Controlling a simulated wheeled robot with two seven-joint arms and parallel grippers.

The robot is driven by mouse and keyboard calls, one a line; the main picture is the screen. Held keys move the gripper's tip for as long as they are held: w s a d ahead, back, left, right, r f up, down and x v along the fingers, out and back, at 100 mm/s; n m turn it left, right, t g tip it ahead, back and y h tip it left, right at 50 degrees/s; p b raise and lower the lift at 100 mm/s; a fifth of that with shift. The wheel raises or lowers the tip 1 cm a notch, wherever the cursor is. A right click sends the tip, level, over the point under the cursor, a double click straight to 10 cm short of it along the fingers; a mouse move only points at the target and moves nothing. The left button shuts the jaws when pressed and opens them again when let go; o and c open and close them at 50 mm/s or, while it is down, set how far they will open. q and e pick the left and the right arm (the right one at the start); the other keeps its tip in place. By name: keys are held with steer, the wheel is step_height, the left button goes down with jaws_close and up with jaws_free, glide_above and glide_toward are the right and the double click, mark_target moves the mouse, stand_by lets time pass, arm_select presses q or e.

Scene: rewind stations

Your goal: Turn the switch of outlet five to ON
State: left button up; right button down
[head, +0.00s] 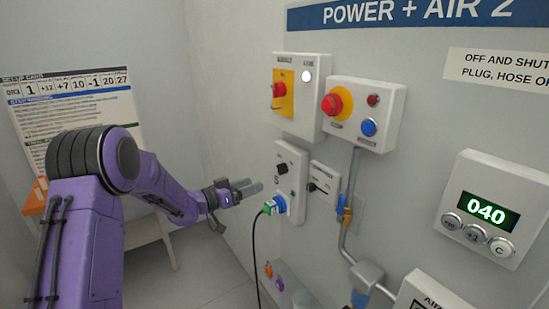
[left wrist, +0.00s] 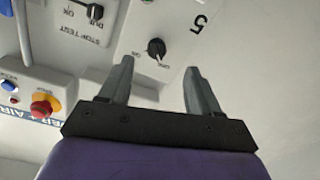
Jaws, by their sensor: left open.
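My left gripper (head: 250,187) is open and empty, just left of the box in the head view. In the left wrist view the knob lies just past the gap between the fingertips (left wrist: 160,64), apparently untouched. I cannot read which way the knob points. My right gripper is out of view.
A stop test box (head: 324,184) with a black knob sits right of the outlet. Above are an isolator (head: 302,68) and a box with a red mushroom button (head: 333,104). A display unit (head: 496,212) reads 040. A setup card (head: 75,110) hangs at left.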

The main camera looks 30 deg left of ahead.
mark_target(278, 170)
arm_select(q)
steer(key=shift+m+h, duration=0.3)
steer(key=shift+m, duration=0.1)
steer(key=p+x, duration=0.1)
steer(key=x, duration=0.2)
steer(key=r+p+x, duration=0.1)
steer(key=x, duration=0.2)
steer(key=r+p+x, duration=0.1)
steer(key=x, duration=0.1)
steer(key=shift+w+a, duration=0.2)
steer(key=shift+w, duration=0.3)
steer(key=shift+w+d, duration=0.25)
steer(key=shift+w, duration=0.25)
steer(key=shift+f, duration=0.1)
steer(key=c, duration=1)
